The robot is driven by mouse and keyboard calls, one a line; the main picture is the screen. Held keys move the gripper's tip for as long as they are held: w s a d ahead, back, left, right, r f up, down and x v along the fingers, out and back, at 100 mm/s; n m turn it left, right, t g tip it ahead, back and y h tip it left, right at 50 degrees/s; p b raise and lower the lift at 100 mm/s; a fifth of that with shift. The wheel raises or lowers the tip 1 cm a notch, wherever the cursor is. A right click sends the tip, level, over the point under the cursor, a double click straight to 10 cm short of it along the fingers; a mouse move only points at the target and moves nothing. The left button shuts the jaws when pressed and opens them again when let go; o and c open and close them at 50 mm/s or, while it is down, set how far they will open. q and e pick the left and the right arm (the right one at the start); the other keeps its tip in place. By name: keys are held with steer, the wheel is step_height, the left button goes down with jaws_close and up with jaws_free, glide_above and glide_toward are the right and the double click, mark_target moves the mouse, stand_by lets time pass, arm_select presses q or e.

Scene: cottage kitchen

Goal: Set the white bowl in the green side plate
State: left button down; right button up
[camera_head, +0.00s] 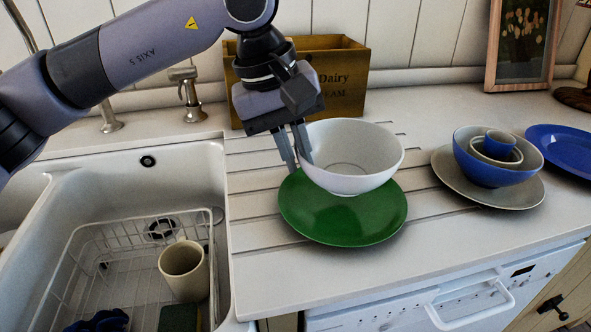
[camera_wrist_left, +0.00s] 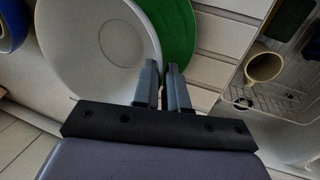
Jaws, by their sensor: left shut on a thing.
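The white bowl (camera_head: 352,160) is upright over the back part of the green side plate (camera_head: 342,226), which lies on the grooved worktop. My left gripper (camera_head: 297,160) is shut on the bowl's left rim, with fingers pointing down. In the left wrist view the fingers (camera_wrist_left: 163,88) straddle the wall of the bowl (camera_wrist_left: 95,45), and the green plate (camera_wrist_left: 178,42) shows beyond it. The bowl hides the back of the plate; I cannot tell whether its base touches the plate. My right gripper is not in view.
The sink (camera_head: 60,215) at left holds a wire rack (camera_head: 75,268) with a cream cup (camera_head: 184,270). A wooden box (camera_head: 345,75) stands close behind the bowl. At right, a grey plate (camera_head: 450,180) bears nested bowls (camera_head: 480,170), beside a blue plate (camera_head: 565,148).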

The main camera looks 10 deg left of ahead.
arm_select(q)
steer(key=shift+f, duration=1.65)
steer(key=shift+f, duration=0.1)
steer(key=shift+f+b, duration=0.25)
steer(key=shift+b, duration=0.15)
steer(key=c, duration=1.2)
jaws_free()
steer(key=shift+o, duration=0.2)
steer(key=shift+r+p, duration=0.5)
steer(key=shift+p, duration=0.05)
steer(key=v, duration=1.1)
steer(key=shift+r, duration=0.3)
steer(key=shift+s+a, duration=0.1)
steer(key=shift+s, duration=0.05)
